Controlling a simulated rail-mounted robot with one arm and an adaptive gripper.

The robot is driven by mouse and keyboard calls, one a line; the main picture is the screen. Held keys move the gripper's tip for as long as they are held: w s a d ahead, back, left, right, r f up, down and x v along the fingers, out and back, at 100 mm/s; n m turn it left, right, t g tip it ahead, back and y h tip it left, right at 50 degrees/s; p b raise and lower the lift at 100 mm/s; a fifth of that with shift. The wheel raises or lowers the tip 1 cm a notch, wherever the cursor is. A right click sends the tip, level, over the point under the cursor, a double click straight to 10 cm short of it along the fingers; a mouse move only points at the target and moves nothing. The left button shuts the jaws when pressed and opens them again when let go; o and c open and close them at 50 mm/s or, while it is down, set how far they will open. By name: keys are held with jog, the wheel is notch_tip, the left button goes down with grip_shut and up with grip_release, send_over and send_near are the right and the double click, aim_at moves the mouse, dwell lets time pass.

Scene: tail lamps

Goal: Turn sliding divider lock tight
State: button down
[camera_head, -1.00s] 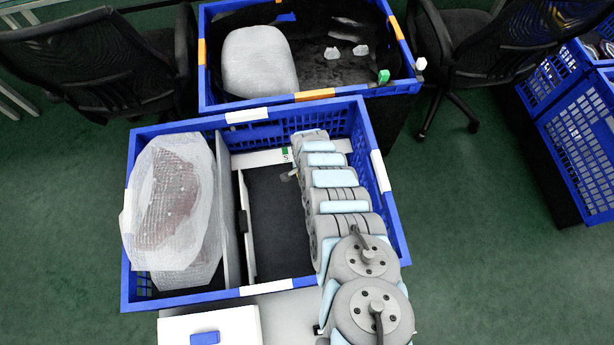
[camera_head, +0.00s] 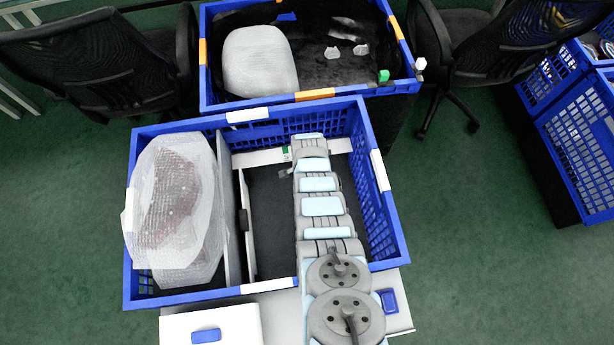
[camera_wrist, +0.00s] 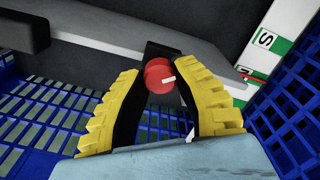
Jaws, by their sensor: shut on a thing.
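In the wrist view, the lock shows as a round red knob (camera_wrist: 158,75) with a small white mark, set against a black bracket (camera_wrist: 165,52) on a grey bar (camera_wrist: 110,38). My gripper (camera_wrist: 160,72) has its yellow ribbed fingers on either side of the knob and is shut on it. In the head view, my arm hides the fingers and the knob. White divider panels (camera_head: 229,205) stand in the blue crate (camera_head: 133,228), left of my arm.
A wrapped part (camera_head: 180,205) stands in the crate's left section. The crate's blue lattice wall (camera_wrist: 45,105) surrounds my gripper. Another crate (camera_head: 315,95) stands behind.

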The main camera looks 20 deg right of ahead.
jog(key=shift+f+m, duration=0.1)
jog(key=shift+m, duration=3)
jog(key=shift+m+b, duration=0.45)
jog(key=shift+m, duration=0.75)
jog(key=m+b, duration=0.3)
jog(key=m, duration=0.1)
jog(key=shift+w+a+f, duration=0.1)
jog(key=shift+f, duration=0.05)
jog(key=m+b, duration=0.1)
jog(key=m, duration=0.1)
jog(key=shift+m+b, duration=0.3)
jog(key=shift+b, duration=0.1)
jog(key=shift+m+b, duration=0.9)
jog(key=shift+m, duration=1)
